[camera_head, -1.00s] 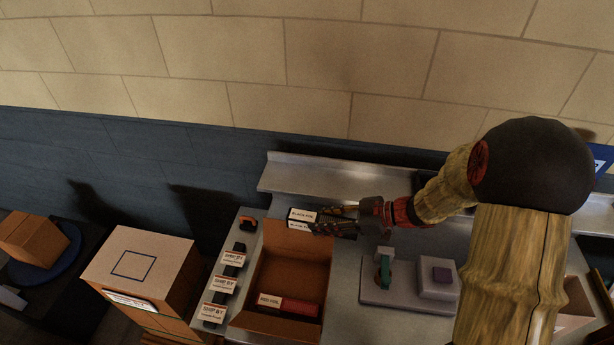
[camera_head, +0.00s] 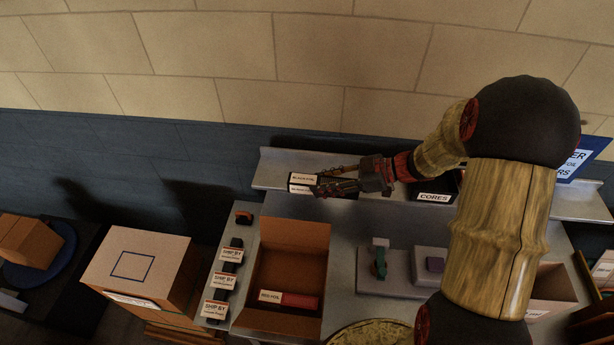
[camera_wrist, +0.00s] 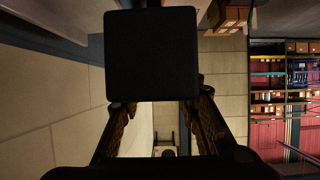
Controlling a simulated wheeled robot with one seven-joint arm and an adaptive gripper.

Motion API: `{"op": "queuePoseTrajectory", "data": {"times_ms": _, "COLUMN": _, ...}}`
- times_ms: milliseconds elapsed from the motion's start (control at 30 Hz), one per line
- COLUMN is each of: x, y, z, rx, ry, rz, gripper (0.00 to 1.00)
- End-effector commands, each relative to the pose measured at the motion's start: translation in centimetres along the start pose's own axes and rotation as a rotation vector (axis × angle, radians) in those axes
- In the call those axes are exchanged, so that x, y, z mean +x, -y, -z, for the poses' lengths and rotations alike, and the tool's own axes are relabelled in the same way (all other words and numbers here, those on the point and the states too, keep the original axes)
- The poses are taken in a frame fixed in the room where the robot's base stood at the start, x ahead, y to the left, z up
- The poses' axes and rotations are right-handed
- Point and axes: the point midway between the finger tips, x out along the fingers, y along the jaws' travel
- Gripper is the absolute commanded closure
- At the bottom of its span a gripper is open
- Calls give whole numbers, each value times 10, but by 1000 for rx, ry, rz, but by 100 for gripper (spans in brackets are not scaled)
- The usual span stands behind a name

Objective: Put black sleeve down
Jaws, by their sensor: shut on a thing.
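My gripper (camera_head: 323,181) is shut on the black sleeve (camera_head: 303,179), a dark box with a white label on its end, in the head view. The sleeve is over the metal shelf (camera_head: 272,172) along the back wall. I cannot tell whether it touches the shelf. In the wrist view the sleeve (camera_wrist: 152,55) shows as a plain black square between the fingers and hides their tips.
An open cardboard carton (camera_head: 257,285) on the bench holds a red foil box (camera_head: 299,301). A black bin marked CORES (camera_head: 434,196) stands on the shelf to the right. A grey fixture (camera_head: 395,284) and several SHIP BY blocks (camera_head: 225,281) flank the carton.

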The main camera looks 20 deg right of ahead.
Motion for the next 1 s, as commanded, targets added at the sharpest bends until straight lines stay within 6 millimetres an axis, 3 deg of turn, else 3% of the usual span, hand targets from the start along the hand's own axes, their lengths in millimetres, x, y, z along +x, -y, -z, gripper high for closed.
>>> {"op": "queuePoseTrajectory", "data": {"times_ms": 433, "x": 54, "y": -81, "z": -21, "rx": 0, "ry": 0, "rz": 5, "gripper": 94}}
{"op": "queuePoseTrajectory", "data": {"times_ms": 600, "x": 76, "y": -102, "z": -45, "rx": 1, "ry": 0, "rz": 5, "gripper": 94}}
{"op": "queuePoseTrajectory", "data": {"times_ms": 1000, "x": 97, "y": -122, "z": -65, "rx": 2, "ry": 0, "rz": 3, "gripper": 94}}
